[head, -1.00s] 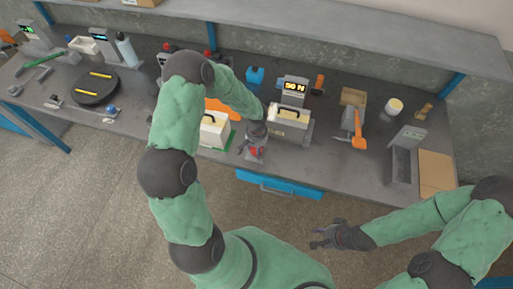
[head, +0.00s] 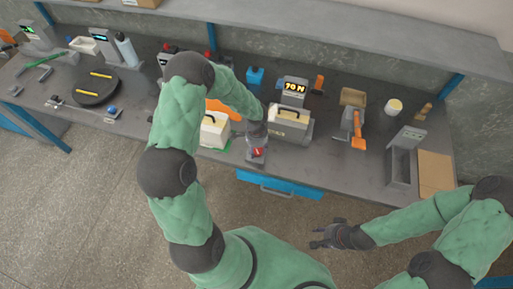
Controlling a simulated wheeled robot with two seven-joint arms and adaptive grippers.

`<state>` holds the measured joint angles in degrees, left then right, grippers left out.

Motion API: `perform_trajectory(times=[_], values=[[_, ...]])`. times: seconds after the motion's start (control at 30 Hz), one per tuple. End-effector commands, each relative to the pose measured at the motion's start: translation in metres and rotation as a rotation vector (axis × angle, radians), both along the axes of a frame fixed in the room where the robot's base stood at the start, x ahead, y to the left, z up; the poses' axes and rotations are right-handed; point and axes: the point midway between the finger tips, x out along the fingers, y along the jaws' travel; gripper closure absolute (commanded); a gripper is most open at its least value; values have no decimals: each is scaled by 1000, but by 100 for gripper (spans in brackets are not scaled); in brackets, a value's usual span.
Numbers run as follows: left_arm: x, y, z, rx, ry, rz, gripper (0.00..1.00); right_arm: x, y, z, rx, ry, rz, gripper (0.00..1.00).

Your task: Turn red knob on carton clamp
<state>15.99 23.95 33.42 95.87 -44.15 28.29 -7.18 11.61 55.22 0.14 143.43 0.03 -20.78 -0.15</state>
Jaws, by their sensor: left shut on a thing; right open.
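The red knob (head: 257,153) sits at the front of the carton clamp, near the bench's front edge. My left gripper (head: 256,148) is shut on the knob from above and partly hides it. The carton clamp (head: 289,127) is a grey fixture with a pale block and dark handle in it. My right gripper (head: 324,237) is open and empty, over the floor in front of the bench.
A white carton (head: 214,131) stands left of the clamp, partly behind my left arm. An orange-handled tool (head: 358,132) and a grey upright fixture (head: 402,158) stand to the right. A black round plate (head: 96,87) lies at far left. A blue drawer (head: 279,184) sits below the bench front.

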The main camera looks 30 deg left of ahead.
Motion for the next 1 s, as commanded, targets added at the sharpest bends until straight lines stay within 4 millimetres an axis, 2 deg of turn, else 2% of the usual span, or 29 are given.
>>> perform_trajectory(times=[0.4,0.93,0.97,1.0], values=[[3,0,2,0,-9,-171,83,0,0,5,0,0,0,58],[4,0,2,1,-10,-189,83,0,0,5,0,0,0,58],[4,0,2,1,-10,-189,42,0,0,5,0,0,0,58],[4,0,2,1,-10,-189,30,0,0,5,0,0,0,58]])
